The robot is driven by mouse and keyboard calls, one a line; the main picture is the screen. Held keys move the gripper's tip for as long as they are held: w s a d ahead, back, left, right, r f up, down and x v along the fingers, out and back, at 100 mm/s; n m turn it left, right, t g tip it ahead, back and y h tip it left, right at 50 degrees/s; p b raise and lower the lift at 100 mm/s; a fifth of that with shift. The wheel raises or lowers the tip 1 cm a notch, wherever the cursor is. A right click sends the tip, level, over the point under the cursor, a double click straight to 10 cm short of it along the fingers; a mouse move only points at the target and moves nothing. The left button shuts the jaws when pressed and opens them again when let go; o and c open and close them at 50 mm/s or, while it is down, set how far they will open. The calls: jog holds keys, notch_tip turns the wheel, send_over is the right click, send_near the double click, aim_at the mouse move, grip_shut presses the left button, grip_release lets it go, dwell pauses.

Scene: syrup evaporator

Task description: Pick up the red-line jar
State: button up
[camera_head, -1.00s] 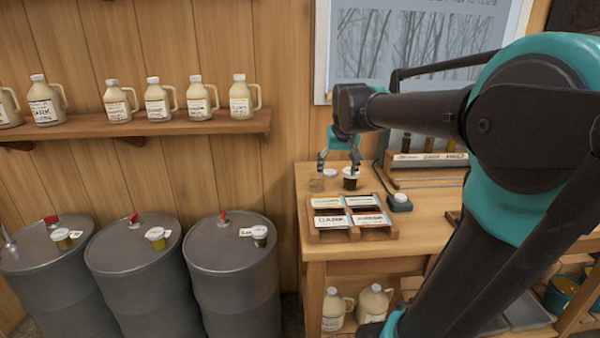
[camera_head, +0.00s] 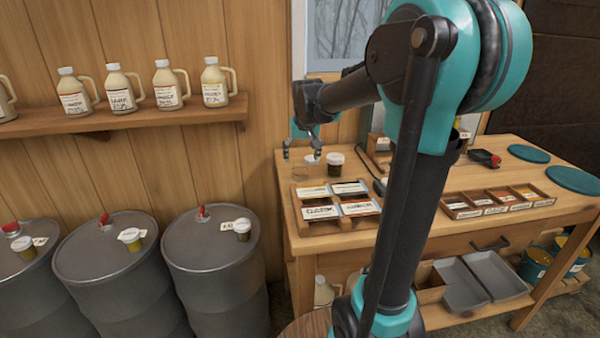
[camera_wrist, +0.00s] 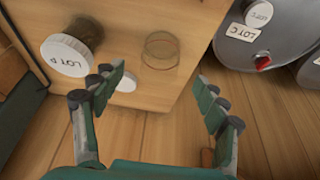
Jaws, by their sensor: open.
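No red line can be made out on any jar. A dark jar with a white lid (camera_head: 335,165) stands on the left end of the bench; in the wrist view its lid (camera_wrist: 66,55) reads "LOT" and an unclear letter. Beside it are a clear empty glass (camera_wrist: 160,50) and a loose white lid (camera_wrist: 126,84). My gripper (camera_head: 302,152) is open and empty over the bench's left end, left of the dark jar. Its fingers (camera_wrist: 160,95) are spread wide.
A wooden rack of labelled cards (camera_head: 300,222) sits in front of the dark jar. Grey drums (camera_head: 215,275) with red taps stand left of the bench (camera_head: 425,247). Jugs (camera_head: 168,85) line the wall shelf. A divided sample tray (camera_head: 497,202) lies to the right.

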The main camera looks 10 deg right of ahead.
aim_at(300, 166)
jog(key=shift+w+x, duration=0.15)
jog(key=shift+x, duration=1.5)
jog(key=shift+w+x, duration=0.15)
jog(key=shift+x, duration=1.45)
jog(key=shift+r, duration=0.1)
jog(key=c, duration=1.3)
jog(key=shift+r, duration=0.15)
